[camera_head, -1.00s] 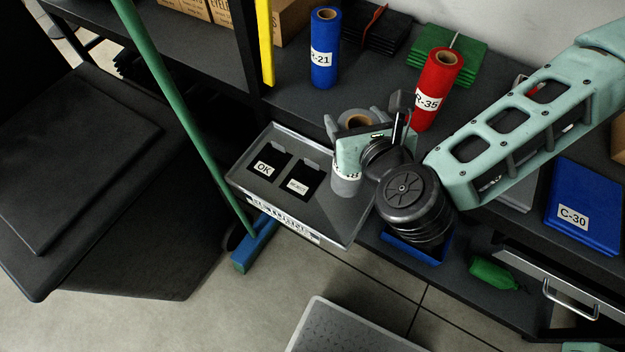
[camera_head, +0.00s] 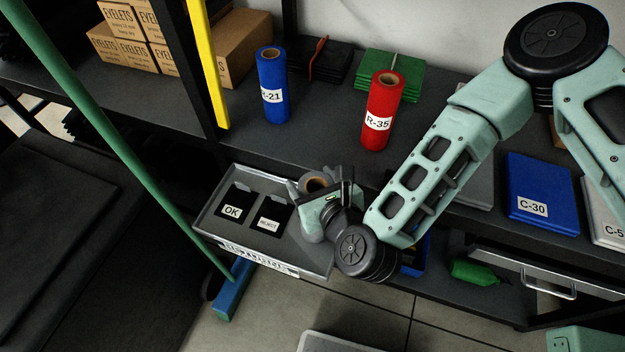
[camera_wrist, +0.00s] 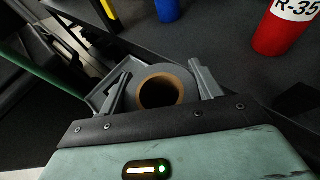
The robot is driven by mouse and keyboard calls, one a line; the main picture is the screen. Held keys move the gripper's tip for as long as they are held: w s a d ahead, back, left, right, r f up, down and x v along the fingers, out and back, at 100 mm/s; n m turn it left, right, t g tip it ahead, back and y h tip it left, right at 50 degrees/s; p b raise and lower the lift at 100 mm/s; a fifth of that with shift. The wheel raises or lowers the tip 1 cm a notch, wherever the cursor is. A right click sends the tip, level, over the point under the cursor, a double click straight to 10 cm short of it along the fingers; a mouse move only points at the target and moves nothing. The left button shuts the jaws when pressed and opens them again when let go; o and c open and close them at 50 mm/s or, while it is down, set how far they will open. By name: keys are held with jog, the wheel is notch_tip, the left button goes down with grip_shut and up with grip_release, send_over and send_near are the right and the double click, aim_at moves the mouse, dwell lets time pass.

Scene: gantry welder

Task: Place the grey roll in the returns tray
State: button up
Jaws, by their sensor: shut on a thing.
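The grey roll (camera_wrist: 166,72) stands upright between the fingers of my gripper (camera_wrist: 160,85), with its brown core facing the wrist camera. In the head view the roll (camera_head: 309,228) shows partly behind my gripper (camera_head: 315,187), which is shut on it. The roll is over the right part of the returns tray (camera_head: 213,219), a grey metal tray with a RETURNS label on its front. I cannot tell whether the roll's base touches the tray floor. Two black cards or pockets, OK (camera_head: 233,207) and REJECT (camera_head: 271,216), lie in the tray's left and middle.
A blue roll (camera_head: 272,85) and a red roll R-35 (camera_head: 381,112) stand on the shelf behind. A blue bin (camera_head: 414,255) sits right of my wrist.

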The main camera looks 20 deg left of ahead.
jog(key=shift+f, duration=0.15)
jog(key=o, duration=1.7)
jog(key=shift+o, duration=0.2)
jog(key=shift+r, duration=0.2)
jog(key=p+v, duration=0.1)
jog(key=v, duration=1.1)
jog(key=shift+s, duration=0.15)
